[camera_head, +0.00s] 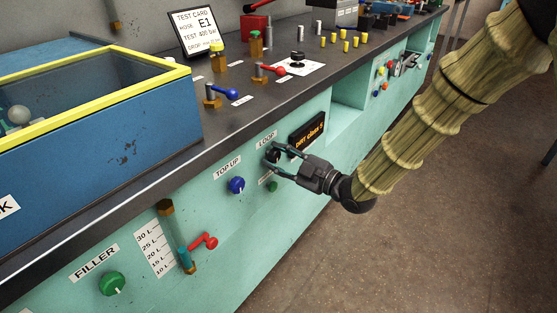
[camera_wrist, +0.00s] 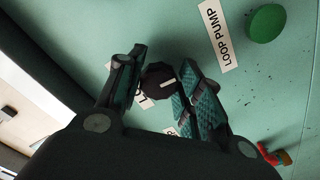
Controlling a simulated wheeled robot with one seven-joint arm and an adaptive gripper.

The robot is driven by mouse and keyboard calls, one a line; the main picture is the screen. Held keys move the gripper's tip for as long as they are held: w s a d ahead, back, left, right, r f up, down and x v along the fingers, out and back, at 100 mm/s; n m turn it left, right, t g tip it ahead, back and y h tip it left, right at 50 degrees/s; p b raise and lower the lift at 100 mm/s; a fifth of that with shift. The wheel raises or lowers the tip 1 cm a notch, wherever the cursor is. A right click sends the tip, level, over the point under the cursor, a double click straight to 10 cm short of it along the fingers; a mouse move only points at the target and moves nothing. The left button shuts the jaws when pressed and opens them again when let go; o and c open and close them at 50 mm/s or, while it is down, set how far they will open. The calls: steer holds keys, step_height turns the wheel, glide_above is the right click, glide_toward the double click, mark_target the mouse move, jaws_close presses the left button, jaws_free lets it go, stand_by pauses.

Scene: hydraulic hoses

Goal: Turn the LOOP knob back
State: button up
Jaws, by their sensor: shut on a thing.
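The LOOP knob (camera_wrist: 158,78) is a small black knob with a white pointer line, on the teal front panel of the bench. In the head view it is mostly covered by my fingers, just below its LOOP label (camera_head: 266,139). My gripper (camera_head: 272,158) reaches in from the right and is shut on the knob. In the wrist view my gripper (camera_wrist: 158,82) has one dark padded finger on each side of the knob. Part of the LOOP label is hidden behind a finger there.
A blue TOP UP knob (camera_head: 236,185) sits left of my gripper. A green button (camera_wrist: 266,23) labelled LOOP PUMP and a dark display (camera_head: 307,131) are close by. A red-handled valve (camera_head: 205,242) and green FILLER knob (camera_head: 112,283) are lower left. The floor at right is clear.

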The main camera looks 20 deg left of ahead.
steer(key=shift+w+n, duration=0.1)
steer(key=shift+n, duration=0.2)
stand_by(0.4)
steer(key=o, duration=1)
steer(key=shift+o, duration=0.2)
steer(key=shift+d, duration=0.15)
steer(key=v, duration=1.2)
